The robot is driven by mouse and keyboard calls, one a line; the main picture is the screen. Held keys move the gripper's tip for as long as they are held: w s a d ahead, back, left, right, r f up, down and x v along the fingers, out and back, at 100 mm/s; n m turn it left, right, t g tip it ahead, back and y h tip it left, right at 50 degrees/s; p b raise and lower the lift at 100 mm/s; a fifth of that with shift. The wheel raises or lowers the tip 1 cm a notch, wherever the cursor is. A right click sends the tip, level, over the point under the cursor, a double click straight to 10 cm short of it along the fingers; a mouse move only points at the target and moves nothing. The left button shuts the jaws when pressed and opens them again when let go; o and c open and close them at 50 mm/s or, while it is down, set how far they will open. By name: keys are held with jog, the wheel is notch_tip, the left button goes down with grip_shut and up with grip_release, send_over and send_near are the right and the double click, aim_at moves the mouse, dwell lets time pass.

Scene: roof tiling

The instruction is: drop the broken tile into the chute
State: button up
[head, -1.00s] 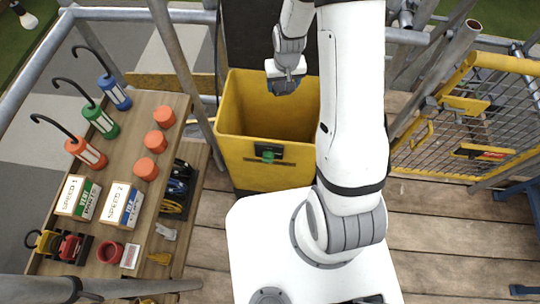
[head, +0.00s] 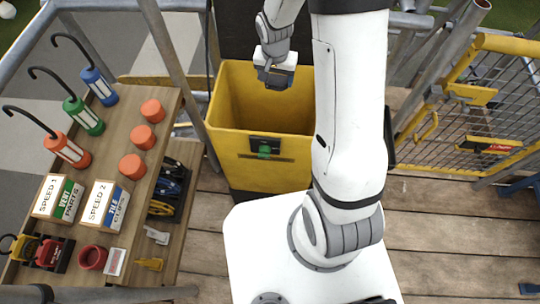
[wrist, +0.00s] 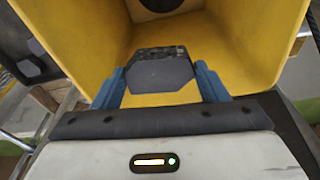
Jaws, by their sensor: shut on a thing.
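The broken tile is a dark grey slab (wrist: 160,72) with an angular outline, held between the two blue fingers of my gripper (wrist: 163,82) in the wrist view. In the head view my gripper (head: 275,80) hangs over the open mouth of the yellow chute (head: 262,173); the tile there is small and hard to tell from the dark fingers. The chute's yellow inner walls (wrist: 235,40) surround the tile on the far side and flanks in the wrist view. The chute has a dark front plate with a green part (head: 264,150).
A wooden bench (head: 150,190) at the left holds hook lamps, orange cups and labelled boxes. A scaffold pole (head: 175,70) stands between bench and chute. A yellow mesh gate (head: 480,110) closes the right side. Plank floor (head: 450,215) lies open at the lower right.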

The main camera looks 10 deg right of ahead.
aim_at(276, 89)
notch_tip(276, 89, down, 5)
jog(key=b, duration=0.3)
jog(key=shift+f, duration=0.2)
jog(key=o, duration=1.1)
jog(key=shift+o, duration=0.2)
jog(key=r, duration=0.6)
jog(key=shift+s+a+r, duration=0.2)
jog(key=shift+s+a, duration=0.05)
jog(key=shift+s, duration=0.15)
jog(key=shift+s+r, duration=0.15)
jog(key=shift+r, duration=0.5)
